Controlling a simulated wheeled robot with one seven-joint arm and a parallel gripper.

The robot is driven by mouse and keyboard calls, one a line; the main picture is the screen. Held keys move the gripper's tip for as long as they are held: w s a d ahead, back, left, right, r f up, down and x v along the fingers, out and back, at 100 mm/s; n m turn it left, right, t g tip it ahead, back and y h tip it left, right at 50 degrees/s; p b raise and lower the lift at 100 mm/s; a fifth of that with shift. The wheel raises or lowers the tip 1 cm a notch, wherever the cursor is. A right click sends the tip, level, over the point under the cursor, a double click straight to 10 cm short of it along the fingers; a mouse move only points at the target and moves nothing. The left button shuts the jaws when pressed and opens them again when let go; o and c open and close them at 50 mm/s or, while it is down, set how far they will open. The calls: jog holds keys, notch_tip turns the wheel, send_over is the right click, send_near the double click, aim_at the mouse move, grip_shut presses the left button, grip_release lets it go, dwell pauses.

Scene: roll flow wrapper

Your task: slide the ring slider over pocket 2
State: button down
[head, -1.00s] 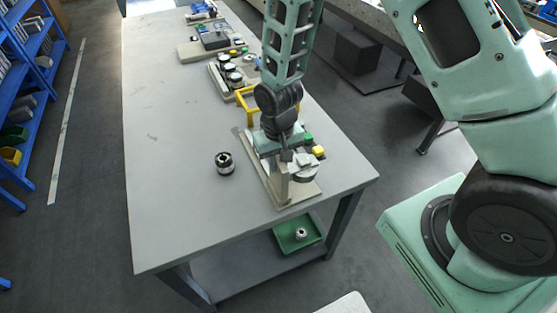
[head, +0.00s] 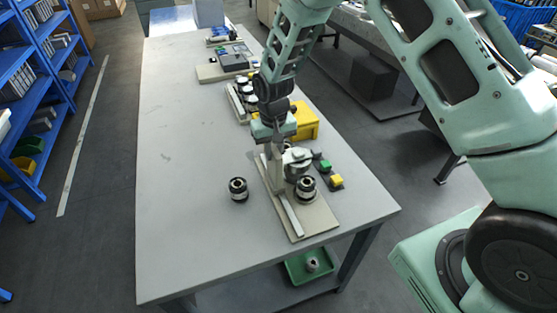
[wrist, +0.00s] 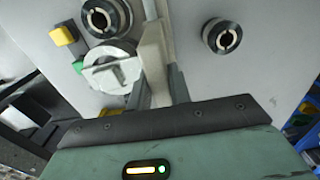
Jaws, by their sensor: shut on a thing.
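The ring slider (head: 298,155), a pale grey round-ended piece with an upright beige handle (head: 278,175), sits on a beige base plate (head: 322,222) with a straight rail (head: 292,216). My gripper (head: 273,152) is shut on the handle from above. In the wrist view the handle (wrist: 154,50) stands between the fingers (wrist: 158,92), and the slider (wrist: 108,72) is to their left. A black-and-silver ring (head: 306,187) sits at the near pocket, uncovered; it also shows in the wrist view (wrist: 103,18). Whatever lies under the slider is hidden. I see no pocket numbers.
A loose black-and-silver ring (head: 238,190) stands on the table left of the base. A green button (head: 325,166) and a yellow button (head: 337,181) are on the right. A yellow frame (head: 306,120) and other fixtures stand farther back. The left tabletop is clear.

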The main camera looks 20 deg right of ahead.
jog(key=shift+w, duration=0.65)
jog(key=c, duration=1.3)
grip_release()
jog(key=shift+r, duration=0.1)
notch_tip(320, 180, up, 17)
jog(key=b, duration=0.3)
jog(key=shift+r+b, duration=0.15)
jog(key=shift+b, duration=0.15)
